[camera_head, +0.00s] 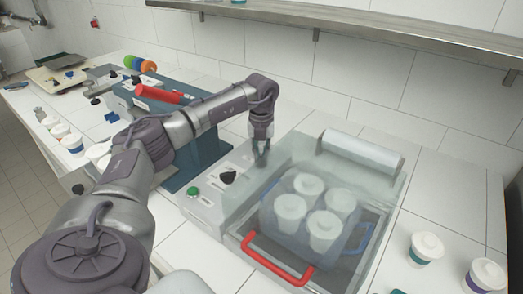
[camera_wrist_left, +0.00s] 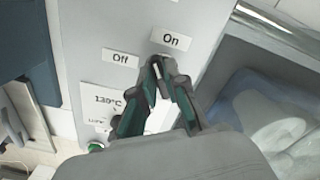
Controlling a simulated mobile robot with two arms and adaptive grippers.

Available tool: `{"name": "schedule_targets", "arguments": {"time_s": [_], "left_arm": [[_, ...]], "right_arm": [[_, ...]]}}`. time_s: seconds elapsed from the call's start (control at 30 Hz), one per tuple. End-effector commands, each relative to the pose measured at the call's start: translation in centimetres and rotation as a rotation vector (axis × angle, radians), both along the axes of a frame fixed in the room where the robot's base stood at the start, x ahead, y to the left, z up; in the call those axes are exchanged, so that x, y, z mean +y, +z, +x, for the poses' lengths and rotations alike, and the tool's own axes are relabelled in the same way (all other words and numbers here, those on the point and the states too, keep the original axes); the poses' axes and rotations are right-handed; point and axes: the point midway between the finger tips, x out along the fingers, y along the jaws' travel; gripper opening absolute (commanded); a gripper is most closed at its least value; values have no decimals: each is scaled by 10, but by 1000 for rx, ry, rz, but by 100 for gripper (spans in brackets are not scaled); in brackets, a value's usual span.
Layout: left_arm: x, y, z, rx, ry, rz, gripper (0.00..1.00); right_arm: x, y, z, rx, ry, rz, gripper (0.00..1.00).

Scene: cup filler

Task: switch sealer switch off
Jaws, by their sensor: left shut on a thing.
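The sealer (camera_head: 235,200) has a light grey control panel with a black knob (camera_head: 228,177) and a green button (camera_head: 193,191). My left gripper (camera_head: 261,160) points down at the panel's far end. In the left wrist view, the gripper's fingertips (camera_wrist_left: 160,66) meet on the panel between an "Off" label (camera_wrist_left: 120,58) and an "On" label (camera_wrist_left: 171,39), closer to "On". The fingers are shut on the sealer switch, which they mostly hide; its exact position cannot be told. My right gripper is not in view.
Right of the panel, a tray with a red handle (camera_head: 271,262) holds several white-lidded cups under a transparent cover. More cups (camera_head: 426,248) stand on the white counter at the right. A blue machine with a red lever (camera_head: 160,94) stands left of the sealer. A shelf (camera_head: 400,34) runs above.

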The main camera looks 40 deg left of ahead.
Motion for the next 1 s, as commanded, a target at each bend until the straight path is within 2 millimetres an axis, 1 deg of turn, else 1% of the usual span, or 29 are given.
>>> {"name": "schedule_targets", "arguments": {"time_s": [0.03, 0.6, 0.8, 1.0], "left_arm": [[1, 3, 0, -3, 44, 0, 0], [2, 4, -2, -4, 584, 0, 0], [3, 3, -2, -5, 752, 1, 0], [3, 3, -3, -7, 883, 0, 0]], "right_arm": [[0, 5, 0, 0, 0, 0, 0], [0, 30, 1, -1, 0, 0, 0], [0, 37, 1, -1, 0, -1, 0], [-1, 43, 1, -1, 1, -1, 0]]}}
